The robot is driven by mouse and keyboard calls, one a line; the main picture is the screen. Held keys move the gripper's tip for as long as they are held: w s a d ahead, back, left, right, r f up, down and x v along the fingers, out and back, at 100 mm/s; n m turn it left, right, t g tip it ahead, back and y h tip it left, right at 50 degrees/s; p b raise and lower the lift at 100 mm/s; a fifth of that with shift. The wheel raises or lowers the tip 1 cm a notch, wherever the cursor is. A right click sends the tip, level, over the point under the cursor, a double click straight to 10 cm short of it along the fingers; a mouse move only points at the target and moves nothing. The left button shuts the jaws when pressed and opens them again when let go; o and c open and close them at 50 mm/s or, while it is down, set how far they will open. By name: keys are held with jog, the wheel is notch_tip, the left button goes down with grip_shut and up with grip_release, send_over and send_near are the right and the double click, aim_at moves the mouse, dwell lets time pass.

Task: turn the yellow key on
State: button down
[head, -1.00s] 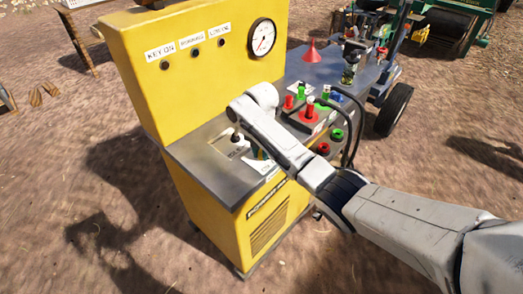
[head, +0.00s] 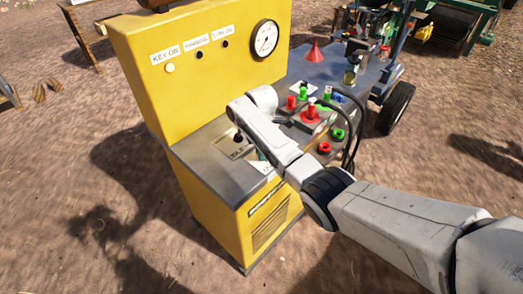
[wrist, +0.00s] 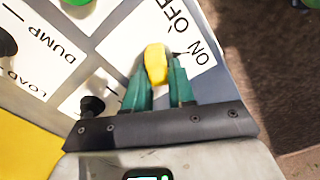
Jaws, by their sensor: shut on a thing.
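The yellow key (wrist: 156,64) stands on a white plate marked ON and OFF in the wrist view. My gripper (wrist: 158,82) has its two teal fingers closed on either side of the key. A dark pointer beside the key's top lies toward the ON label (wrist: 198,50). The key itself is hidden behind my arm in the head view. On the yellow control cabinet (head: 190,95), the KEY ON lamp (head: 170,68) looks bright white, while the two lamps beside it are dark.
A black lever knob (wrist: 93,106) stands close to my left finger, beside the DUMP and LOAD labels. Red and green knobs (head: 310,112), black hoses (head: 357,125) and a red funnel (head: 314,52) are on the grey console. Open dirt ground lies around the cabinet.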

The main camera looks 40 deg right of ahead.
jog(key=shift+m, duration=0.4)
jog(key=shift+w+r, duration=0.1)
jog(key=c, duration=1)
grip_release()
jog(key=shift+c, duration=0.2)
notch_tip(320, 180, up, 11)
jog(key=shift+b, duration=0.35)
jog(key=shift+f, duration=0.2)
